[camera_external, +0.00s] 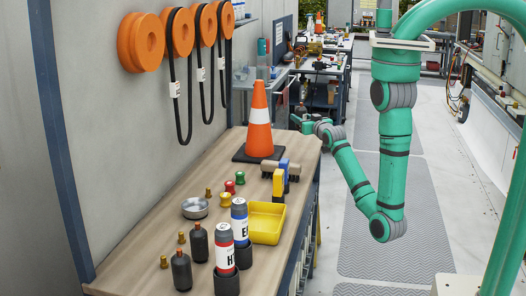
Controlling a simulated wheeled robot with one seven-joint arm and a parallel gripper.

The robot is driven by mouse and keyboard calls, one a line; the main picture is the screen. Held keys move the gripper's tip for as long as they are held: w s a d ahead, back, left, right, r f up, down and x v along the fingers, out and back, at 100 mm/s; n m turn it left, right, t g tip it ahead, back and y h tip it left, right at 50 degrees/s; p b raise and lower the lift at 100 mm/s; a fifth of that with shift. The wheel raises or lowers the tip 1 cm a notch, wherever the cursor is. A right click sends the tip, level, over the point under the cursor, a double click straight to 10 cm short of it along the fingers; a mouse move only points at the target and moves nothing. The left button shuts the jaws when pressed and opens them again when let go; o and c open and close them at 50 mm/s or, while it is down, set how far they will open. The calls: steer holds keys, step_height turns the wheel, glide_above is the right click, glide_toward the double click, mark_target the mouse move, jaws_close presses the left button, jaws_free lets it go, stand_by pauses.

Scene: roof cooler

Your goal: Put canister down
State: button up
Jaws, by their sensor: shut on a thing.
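My gripper (299,120) is small in the view, at the end of the green arm, just past the far right end of the wooden table (285,172). It is shut on a small dark thing (300,108), taken as the canister; its outline is hard to make out. Two black bottles, a nearer one (181,271) and a farther one (199,243), stand upright on the near part of the table. A red-and-white canister (224,250) and a blue-and-white canister (239,222) stand upright in black holders beside them.
An orange cone (260,125) stands at the table's far end, near my gripper. A yellow tray (281,221), a grey bowl (195,208), a yellow-and-blue tool (280,180) and small knobs occupy the middle. Orange reels (147,42) hang on the wall. The aisle floor (365,238) is clear.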

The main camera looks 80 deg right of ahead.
steer(key=shift+f, duration=4.75)
steer(key=shift+f, duration=0.2)
steer(key=o, duration=1.2)
steer(key=shift+o, duration=0.2)
steer(key=shift+o, duration=0.4)
steer(key=v, duration=1)
steer(key=shift+s+a+f, duration=0.1)
steer(key=shift+a+f, duration=0.15)
steer(key=shift+a, duration=0.2)
